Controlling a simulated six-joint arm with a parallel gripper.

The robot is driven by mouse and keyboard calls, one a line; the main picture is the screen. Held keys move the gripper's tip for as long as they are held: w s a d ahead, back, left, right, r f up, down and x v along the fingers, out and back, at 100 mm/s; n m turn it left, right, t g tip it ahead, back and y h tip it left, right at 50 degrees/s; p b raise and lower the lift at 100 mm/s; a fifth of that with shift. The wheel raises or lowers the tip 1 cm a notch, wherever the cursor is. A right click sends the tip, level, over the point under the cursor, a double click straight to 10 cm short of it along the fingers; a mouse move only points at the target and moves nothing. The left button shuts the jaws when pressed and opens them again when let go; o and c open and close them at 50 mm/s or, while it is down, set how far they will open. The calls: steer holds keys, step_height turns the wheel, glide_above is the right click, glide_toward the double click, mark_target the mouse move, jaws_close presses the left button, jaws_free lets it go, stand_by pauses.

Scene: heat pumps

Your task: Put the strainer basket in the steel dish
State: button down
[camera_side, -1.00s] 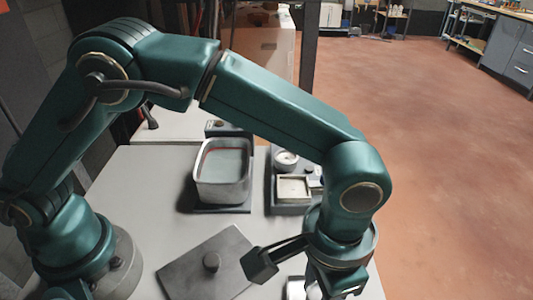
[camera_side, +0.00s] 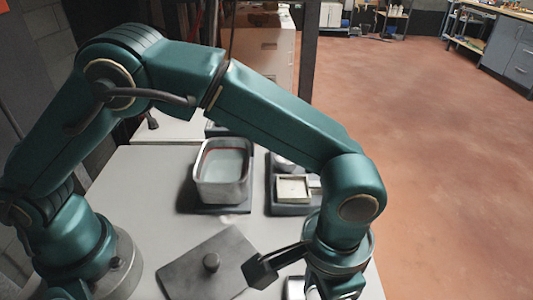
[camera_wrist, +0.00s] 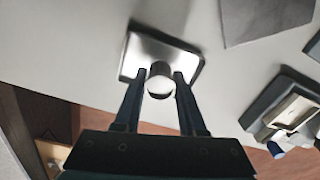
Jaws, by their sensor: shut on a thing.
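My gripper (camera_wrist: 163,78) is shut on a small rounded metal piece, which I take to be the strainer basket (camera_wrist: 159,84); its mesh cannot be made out. In the wrist view it is held between the two dark fingers, over the near edge of the shiny square steel dish (camera_wrist: 143,52). The gap between basket and dish cannot be judged. In the side view the dish (camera_side: 294,287) shows only in part at the bottom edge, beside my wrist, which hides most of the held piece.
A water-filled metal tank (camera_side: 222,187) stands on a dark base at the back. Right of it, a dark tray (camera_side: 291,209) holds a square pale frame (camera_side: 293,189). A flat grey plate with a knob (camera_side: 211,262) lies at the front. Bare table lies between plate and tank.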

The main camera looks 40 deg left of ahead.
steer(key=shift+c, duration=2)
jaws_free()
steer(key=shift+r, duration=2.55)
steer(key=shift+w, duration=0.1)
